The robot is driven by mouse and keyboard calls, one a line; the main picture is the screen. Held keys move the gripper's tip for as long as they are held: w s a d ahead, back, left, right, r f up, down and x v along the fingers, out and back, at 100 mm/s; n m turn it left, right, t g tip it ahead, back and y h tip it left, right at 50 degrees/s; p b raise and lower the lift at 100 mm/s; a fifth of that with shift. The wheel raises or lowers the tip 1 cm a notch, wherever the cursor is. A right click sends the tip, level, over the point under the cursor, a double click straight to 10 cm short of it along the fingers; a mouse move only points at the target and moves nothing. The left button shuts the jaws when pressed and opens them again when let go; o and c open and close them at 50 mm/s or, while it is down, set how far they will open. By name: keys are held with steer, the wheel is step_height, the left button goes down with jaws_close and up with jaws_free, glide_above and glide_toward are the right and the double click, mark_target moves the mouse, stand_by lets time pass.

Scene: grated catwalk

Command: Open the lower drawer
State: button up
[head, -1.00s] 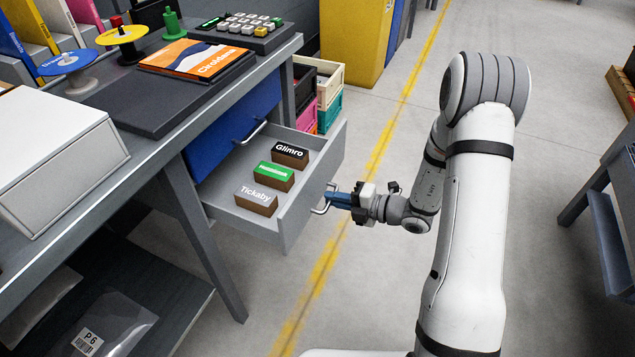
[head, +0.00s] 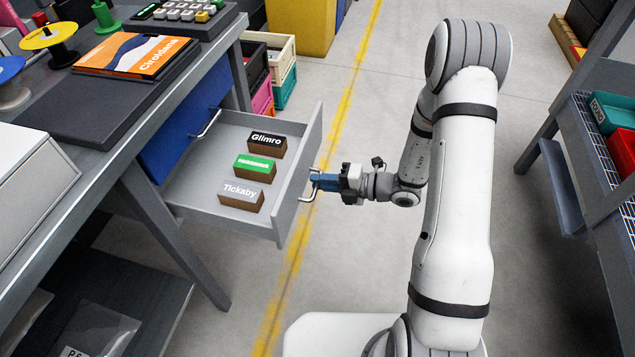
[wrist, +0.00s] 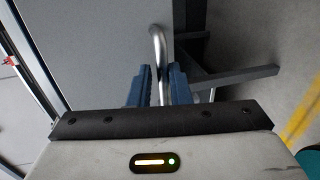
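The grey lower drawer (head: 230,132) is pulled well out of the workbench, below the blue upper drawer (head: 183,128), which is shut. Inside lie three labelled blocks: "Glimro" (head: 265,146), a green-topped one (head: 254,169) and "Tickaby" (head: 240,197). My gripper (head: 322,182) is at the drawer's front, its blue fingers at the metal bar handle (head: 306,190). In the wrist view the handle (wrist: 158,55) passes between the two fingers (wrist: 159,86), which look closed on it.
The bench top holds an orange book (head: 137,55), spools and a keypad. Stacked crates (head: 272,75) stand behind the drawer. A rack with a teal bin (head: 609,113) and red bin (head: 622,151) is at the right. Floor between is clear.

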steer(key=shift+o, duration=1.4)
steer(key=shift+s+a+f, duration=0.1)
steer(key=shift+s, duration=0.1)
steer(key=p+v, duration=0.2)
steer(key=v, duration=0.6)
steer(key=shift+w, duration=0.1)
